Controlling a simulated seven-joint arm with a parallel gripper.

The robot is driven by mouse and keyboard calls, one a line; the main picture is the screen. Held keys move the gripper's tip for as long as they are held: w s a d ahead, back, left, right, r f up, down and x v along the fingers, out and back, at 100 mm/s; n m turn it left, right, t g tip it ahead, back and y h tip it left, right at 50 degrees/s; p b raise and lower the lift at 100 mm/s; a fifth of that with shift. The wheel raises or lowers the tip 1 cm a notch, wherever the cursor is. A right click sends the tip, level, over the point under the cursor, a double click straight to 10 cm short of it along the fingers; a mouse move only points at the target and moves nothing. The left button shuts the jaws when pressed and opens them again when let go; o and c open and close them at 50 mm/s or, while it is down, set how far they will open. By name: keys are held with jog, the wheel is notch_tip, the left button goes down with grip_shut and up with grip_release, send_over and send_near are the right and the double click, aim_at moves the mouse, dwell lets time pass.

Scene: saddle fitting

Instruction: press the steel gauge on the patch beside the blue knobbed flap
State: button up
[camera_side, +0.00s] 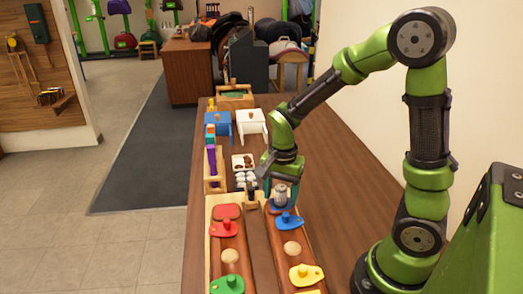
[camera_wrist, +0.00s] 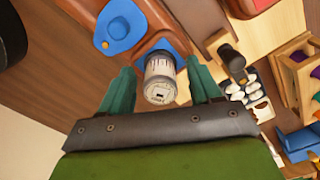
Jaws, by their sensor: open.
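The steel gauge (camera_side: 280,193) is a small grey cylinder standing upright on the blue patch (camera_side: 274,209) at the far end of the right-hand wooden board. The blue knobbed flap (camera_side: 289,222) lies just nearer along that board, beside the patch. In the wrist view the gauge (camera_wrist: 160,82) shows its marked side and pale end between my teal fingers. The blue patch (camera_wrist: 178,47) shows partly behind it, and the blue flap (camera_wrist: 117,27) is up and left. My gripper (camera_wrist: 162,68) is open around the gauge, with gaps visible on both sides. Contact beneath the gauge is hidden.
Red (camera_side: 223,228), green (camera_side: 227,285) and yellow (camera_side: 306,275) knobbed flaps lie on the boards. A black upright piece (camera_side: 251,196) stands close left of my gripper. Beyond are a tray of white pieces (camera_side: 245,180), a blue stand (camera_side: 219,122) and a white stand (camera_side: 251,124).

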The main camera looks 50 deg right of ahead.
aim_at(281, 187)
notch_tip(281, 187, up, 16)
jog(key=s+a+n+t+y, duration=0.2)
jog(key=s+a+n+t, duration=0.4)
jog(key=n, duration=0.5)
jog(key=shift+s+a+r+t, duration=0.15)
jog(key=shift+s+a+t, duration=0.25)
jog(key=shift+s+t, duration=0.3)
